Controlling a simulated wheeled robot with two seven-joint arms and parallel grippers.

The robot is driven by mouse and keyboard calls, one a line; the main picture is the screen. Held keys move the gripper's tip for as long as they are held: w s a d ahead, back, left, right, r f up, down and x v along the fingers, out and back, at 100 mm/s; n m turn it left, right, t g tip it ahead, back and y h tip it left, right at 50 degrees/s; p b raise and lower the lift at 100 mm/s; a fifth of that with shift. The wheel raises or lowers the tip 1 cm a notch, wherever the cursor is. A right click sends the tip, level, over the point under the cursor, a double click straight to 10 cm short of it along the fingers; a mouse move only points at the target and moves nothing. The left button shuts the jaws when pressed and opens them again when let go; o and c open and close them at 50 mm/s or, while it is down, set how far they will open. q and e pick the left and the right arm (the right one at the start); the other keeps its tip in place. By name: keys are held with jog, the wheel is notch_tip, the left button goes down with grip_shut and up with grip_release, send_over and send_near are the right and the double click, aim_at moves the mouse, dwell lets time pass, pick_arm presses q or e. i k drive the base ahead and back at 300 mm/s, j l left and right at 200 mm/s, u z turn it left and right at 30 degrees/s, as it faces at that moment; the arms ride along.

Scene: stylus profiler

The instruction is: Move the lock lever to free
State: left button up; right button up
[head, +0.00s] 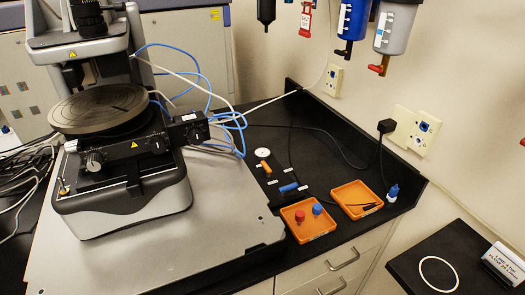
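The stylus profiler (120,190) stands at the left on a grey slab, with a round dark stage (100,108) under its upper head. A black control bar with a silver knob (94,161) runs across its front below the stage. A small brass-coloured pin or lever (63,187) sits upright at the front left of the base. A small black box (188,129) with cables is at the right end of the bar. I cannot tell which part is the lock lever or what position it is in. Neither of my grippers is in view.
Orange trays (308,233) hold small parts at the right. Orange and blue fittings (289,187) lie near a round gauge (262,152). Blue cables (228,120) loop right of the profiler. The grey slab (165,258) is clear in front.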

aim_at(269, 172)
jog(key=k+j+u, duration=0.1)
jog(key=j+u, duration=0.8)
jog(key=k+l, duration=0.05)
jog(key=l, duration=0.05)
